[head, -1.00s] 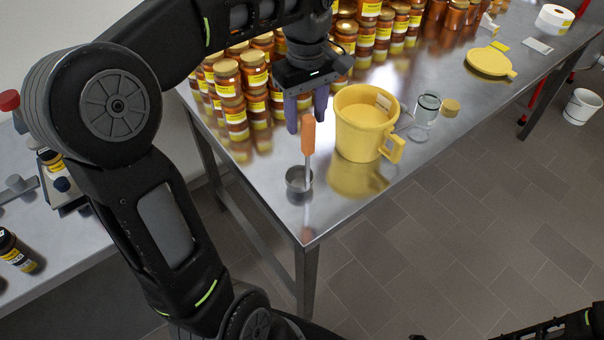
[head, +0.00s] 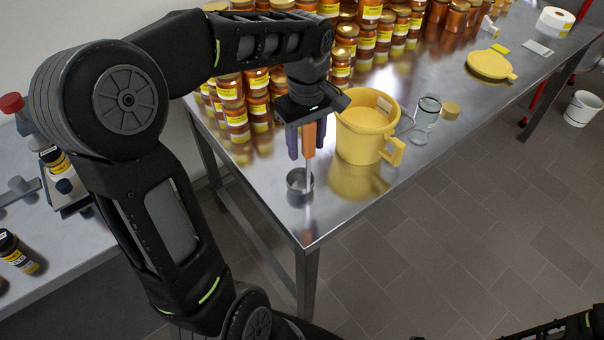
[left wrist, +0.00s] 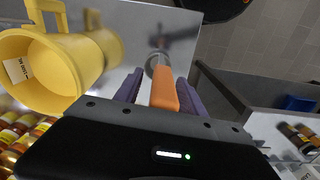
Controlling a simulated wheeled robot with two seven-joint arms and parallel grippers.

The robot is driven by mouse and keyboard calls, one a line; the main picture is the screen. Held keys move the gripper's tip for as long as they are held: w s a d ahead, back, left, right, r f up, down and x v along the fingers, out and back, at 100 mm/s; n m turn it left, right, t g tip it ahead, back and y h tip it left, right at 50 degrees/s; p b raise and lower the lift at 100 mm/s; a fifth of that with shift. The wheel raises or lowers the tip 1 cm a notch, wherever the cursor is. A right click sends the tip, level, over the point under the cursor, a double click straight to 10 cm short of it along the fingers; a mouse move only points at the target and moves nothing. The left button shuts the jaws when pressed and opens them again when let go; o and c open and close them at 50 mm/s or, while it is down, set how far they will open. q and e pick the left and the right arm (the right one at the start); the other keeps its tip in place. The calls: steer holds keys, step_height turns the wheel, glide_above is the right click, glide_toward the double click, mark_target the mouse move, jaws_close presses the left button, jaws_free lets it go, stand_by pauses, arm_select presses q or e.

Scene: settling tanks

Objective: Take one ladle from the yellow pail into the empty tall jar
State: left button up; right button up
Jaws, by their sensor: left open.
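The ladle, with an upright orange handle (head: 309,140) and a steel cup (head: 299,182), stands on the steel table near its front corner. My left gripper (head: 306,140) is open, its purple fingers on either side of the handle. The left wrist view also shows the orange handle (left wrist: 164,92) between the spread fingers (left wrist: 160,78); I cannot tell whether they touch it. The yellow pail (head: 362,138) stands just right of the ladle, and its contents are hard to make out. The clear glass jar (head: 425,118) stands open right of the pail and looks empty. My right gripper is out of view.
Rows of filled honey jars (head: 236,118) with yellow labels crowd the table behind and left of the gripper. A gold lid (head: 451,110) lies beside the glass jar. A yellow round lid (head: 490,65) lies farther back.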

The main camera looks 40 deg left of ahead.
arm_select(q)
steer(key=shift+c, duration=0.4)
jaws_close()
stand_by(0.4)
